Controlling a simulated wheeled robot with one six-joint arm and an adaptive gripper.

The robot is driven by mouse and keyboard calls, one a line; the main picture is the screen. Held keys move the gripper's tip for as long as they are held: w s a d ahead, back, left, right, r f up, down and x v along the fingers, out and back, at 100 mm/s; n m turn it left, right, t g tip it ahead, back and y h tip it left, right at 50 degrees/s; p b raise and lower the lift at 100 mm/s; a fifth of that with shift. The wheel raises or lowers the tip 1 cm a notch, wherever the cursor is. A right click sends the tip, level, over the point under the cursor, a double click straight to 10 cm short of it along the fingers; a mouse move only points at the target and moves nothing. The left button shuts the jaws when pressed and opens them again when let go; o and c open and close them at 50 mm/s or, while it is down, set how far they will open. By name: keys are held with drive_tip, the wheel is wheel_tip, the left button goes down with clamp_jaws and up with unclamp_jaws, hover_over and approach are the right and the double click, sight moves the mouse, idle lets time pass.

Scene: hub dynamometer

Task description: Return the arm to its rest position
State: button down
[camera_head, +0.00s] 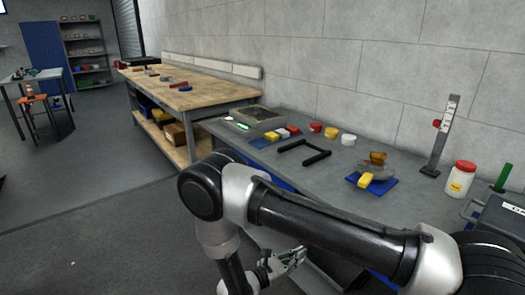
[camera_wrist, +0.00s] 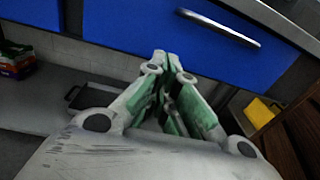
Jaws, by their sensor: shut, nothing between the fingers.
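My gripper (camera_head: 292,256) shows at the bottom middle of the head view, in front of the grey workbench (camera_head: 330,180) and below its top. In the wrist view my gripper (camera_wrist: 167,58) has its green-lined fingers together, with nothing between them. Behind the fingers is a blue drawer front (camera_wrist: 150,30) with a metal handle; I cannot tell how far off it is. My arm crosses the lower right of the head view, bent at the elbow. Part of the bench front is hidden behind my arm.
On the bench stand a black U-shaped frame (camera_head: 303,152), a blue mat (camera_head: 382,188), a white jar (camera_head: 460,179), an upright gauge (camera_head: 441,135) and a grey tray (camera_head: 256,117). A wooden workbench (camera_head: 200,98) stands behind. The floor (camera_head: 90,215) at left is clear.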

drive_tip(key=s+d+r+m+g+y, duration=0.1)
drive_tip(key=s+d+r+m+y, duration=0.4)
drive_tip(key=r, duration=0.9)
drive_tip(key=s+d+r+m+g+y, duration=0.2)
drive_tip(key=s+d+r+m+y, duration=0.3)
drive_tip(key=d+r+m, duration=0.4)
drive_tip(key=s+d+r+m+g+y, duration=0.2)
drive_tip(key=s+d+r+m+y, duration=0.3)
drive_tip(key=r, duration=1.5)
drive_tip(key=s+d+m, duration=0.2)
drive_tip(key=d+m, duration=0.1)
drive_tip(key=m, duration=0.2)
drive_tip(key=shift+s+m, duration=0.3)
drive_tip(key=shift+m, duration=0.1)
drive_tip(key=shift+r, duration=0.1)
